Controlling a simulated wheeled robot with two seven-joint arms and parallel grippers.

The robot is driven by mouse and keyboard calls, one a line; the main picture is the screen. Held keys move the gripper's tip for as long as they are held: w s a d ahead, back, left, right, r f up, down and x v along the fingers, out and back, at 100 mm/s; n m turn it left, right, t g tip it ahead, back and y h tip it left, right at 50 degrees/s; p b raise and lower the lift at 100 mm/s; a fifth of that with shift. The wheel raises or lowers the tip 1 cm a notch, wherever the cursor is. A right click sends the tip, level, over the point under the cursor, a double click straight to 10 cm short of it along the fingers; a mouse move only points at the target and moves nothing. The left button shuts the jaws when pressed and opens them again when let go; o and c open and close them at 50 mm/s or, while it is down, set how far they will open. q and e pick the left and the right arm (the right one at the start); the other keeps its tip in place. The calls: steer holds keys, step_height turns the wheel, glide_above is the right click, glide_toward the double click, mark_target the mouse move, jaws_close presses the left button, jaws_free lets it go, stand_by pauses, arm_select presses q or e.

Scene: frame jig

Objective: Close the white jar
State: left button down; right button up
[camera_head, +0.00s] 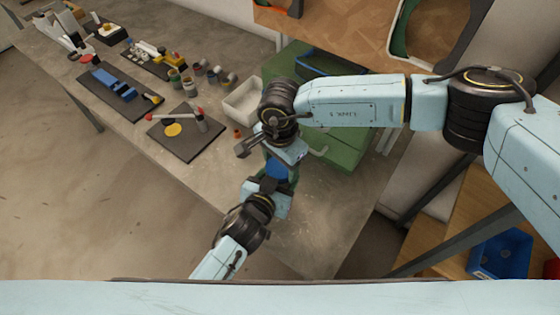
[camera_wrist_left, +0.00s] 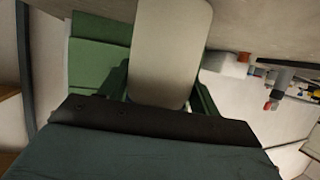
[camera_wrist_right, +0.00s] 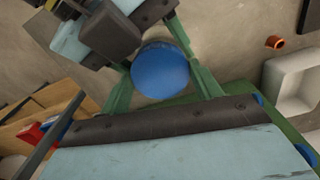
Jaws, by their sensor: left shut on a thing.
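The white jar (camera_wrist_left: 172,50) fills the middle of the left wrist view as a pale body between the green fingers of my left gripper (camera_wrist_left: 160,95), which is shut on it. In the head view my left gripper (camera_head: 266,190) is just below my right gripper (camera_head: 283,158). A round blue lid (camera_wrist_right: 160,72) shows between the green fingers of my right gripper (camera_wrist_right: 165,60); it also shows in the head view (camera_head: 277,168). I cannot tell whether those fingers press on it. The jar's mouth is hidden, so I cannot tell how the lid is seated.
A green box (camera_head: 345,145) and a white bin (camera_head: 243,100) stand close behind the grippers. A small orange ring (camera_head: 237,132) lies on the bench near them. Dark mats (camera_head: 180,145) with tools and several small jars lie farther left. The bench's near right part is clear.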

steer(key=o, duration=0.4)
step_height(320, 180, up, 12)
stand_by(0.5)
arm_select(q)
steer(key=shift+c, duration=1.3)
jaws_free()
steer(key=v, duration=1.3)
steer(key=shift+s+p, duration=0.15)
steer(key=shift+p, duration=0.3)
arm_select(e)
steer(key=shift+r, duration=0.45)
